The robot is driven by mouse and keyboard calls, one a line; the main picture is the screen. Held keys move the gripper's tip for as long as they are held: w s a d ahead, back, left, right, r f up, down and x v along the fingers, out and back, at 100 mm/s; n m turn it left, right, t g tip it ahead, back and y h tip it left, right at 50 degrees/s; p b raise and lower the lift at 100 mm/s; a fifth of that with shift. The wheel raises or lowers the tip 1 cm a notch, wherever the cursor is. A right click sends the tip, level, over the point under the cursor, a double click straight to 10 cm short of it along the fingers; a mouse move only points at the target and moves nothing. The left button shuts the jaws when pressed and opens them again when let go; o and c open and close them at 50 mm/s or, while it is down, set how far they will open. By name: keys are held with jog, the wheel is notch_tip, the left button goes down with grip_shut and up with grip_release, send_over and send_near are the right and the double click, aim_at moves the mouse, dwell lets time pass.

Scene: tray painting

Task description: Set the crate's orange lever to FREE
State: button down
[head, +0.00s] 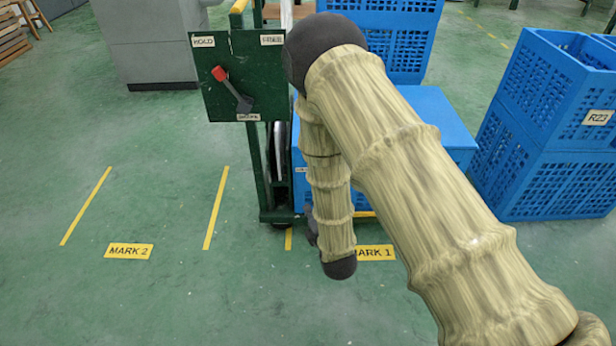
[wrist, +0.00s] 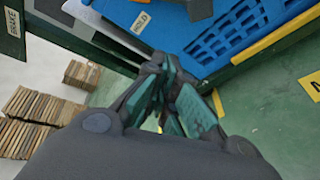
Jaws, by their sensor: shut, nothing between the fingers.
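My gripper (wrist: 164,66) is shut and empty in the wrist view, with its fingers together close to a dark green frame edge and the blue crate. The blue crate (wrist: 185,32) carries a HOLD label (wrist: 140,22), and a dark grey part sits to the label's right. No orange lever can be made out in either view. In the head view the lower blue crate (head: 440,115) is partly hidden behind my arm. My gripper is mostly hidden there too. A separate red-tipped lever (head: 219,74) on a dark green BRAKE panel (head: 230,100) leans up-left toward HOLD.
The dark green trolley post (head: 255,160) stands left of my arm. More blue crates (head: 545,120) stand at right. Yellow floor lines and a MARK 2 label (head: 129,251) lie on clear floor at left. Stacked wooden boards (wrist: 35,118) show in the wrist view.

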jog(key=shift+w+a+r+n+t+y, duration=0.25)
jog(key=shift+w+a+r+n, duration=0.1)
jog(key=shift+a+r+n, duration=0.2)
jog(key=shift+w+a+r+n+t+y, duration=0.3)
jog(key=shift+a+r+n, duration=0.2)
jog(key=shift+r, duration=0.15)
jog(key=b+x, duration=0.1)
jog(key=x, duration=0.2)
jog(key=b+x, duration=0.1)
jog(key=x, duration=0.2)
jog(key=d+b+x, duration=0.1)
jog(key=b+x, duration=0.1)
jog(key=x, duration=0.1)
jog(key=shift+w+a, duration=0.1)
jog(key=shift+w, duration=0.4)
jog(key=shift+d+r+b, duration=0.35)
jog(key=shift+d+r, duration=0.05)
jog(key=shift+d, duration=0.2)
jog(key=shift+d+r+b, duration=0.3)
jog(key=shift+d+r, duration=0.15)
jog(key=shift+d, duration=0.2)
jog(key=shift+d, duration=0.1)
